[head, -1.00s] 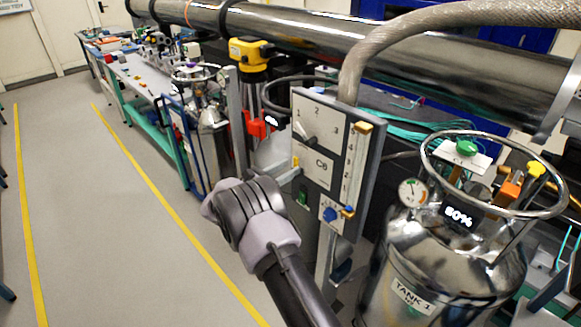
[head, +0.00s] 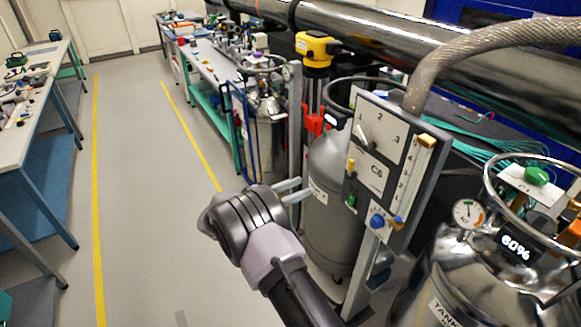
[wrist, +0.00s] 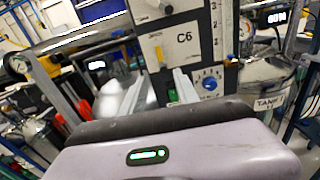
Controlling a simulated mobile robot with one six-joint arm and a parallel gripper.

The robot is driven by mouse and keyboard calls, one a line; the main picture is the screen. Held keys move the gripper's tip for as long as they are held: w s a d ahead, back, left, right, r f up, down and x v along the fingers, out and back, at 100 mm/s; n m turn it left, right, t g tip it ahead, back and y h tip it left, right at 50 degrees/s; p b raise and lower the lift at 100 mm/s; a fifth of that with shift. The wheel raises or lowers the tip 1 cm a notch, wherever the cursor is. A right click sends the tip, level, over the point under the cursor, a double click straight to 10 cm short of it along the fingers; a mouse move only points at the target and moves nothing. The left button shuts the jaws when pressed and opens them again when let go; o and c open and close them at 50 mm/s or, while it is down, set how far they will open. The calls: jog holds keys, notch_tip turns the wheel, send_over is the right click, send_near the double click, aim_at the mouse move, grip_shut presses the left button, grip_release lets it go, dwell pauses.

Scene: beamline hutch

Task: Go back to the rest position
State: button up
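My gripper (head: 299,190) is in the middle of the head view, left of a grey control panel (head: 408,128). Its two pale fingers also show in the wrist view (wrist: 160,85), apart with nothing between them. The wrist view faces the panel, whose label reads C6 (wrist: 185,95). The panel carries a lever (head: 364,130), a blue knob (head: 377,221) and a yellow slider (head: 427,140). The fingers appear clear of the panel.
A shiny tank (head: 470,275) with a gauge and a percent display stands at the right. A grey cylinder (head: 335,215) stands behind the gripper. Workbenches (head: 35,120) line the left. The floor aisle (head: 140,200) between yellow lines is clear.

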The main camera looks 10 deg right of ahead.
jog(key=shift+r, duration=0.1)
jog(key=s+d+r+m+g+y+b, duration=0.25)
jog(key=s+d+r+m+y, duration=0.2)
jog(key=s, duration=0.35)
jog(key=s+d+r+m+g+y+b, duration=0.2)
jog(key=s+d+r+m+g+y, duration=0.15)
jog(key=s+m, duration=0.35)
jog(key=s+a+m+t+y+b, duration=0.2)
jog(key=s+a+m+y, duration=0.3)
jog(key=s, duration=0.6)
jog(key=s+a+m+t+y+b, duration=0.2)
jog(key=s+a+m+y, duration=0.4)
jog(key=s+m, duration=0.3)
jog(key=shift+s+a+f+m+t, duration=0.35)
jog(key=shift+s+a+t, duration=0.4)
jog(key=shift+s, duration=0.3)
jog(key=shift+d, duration=0.15)
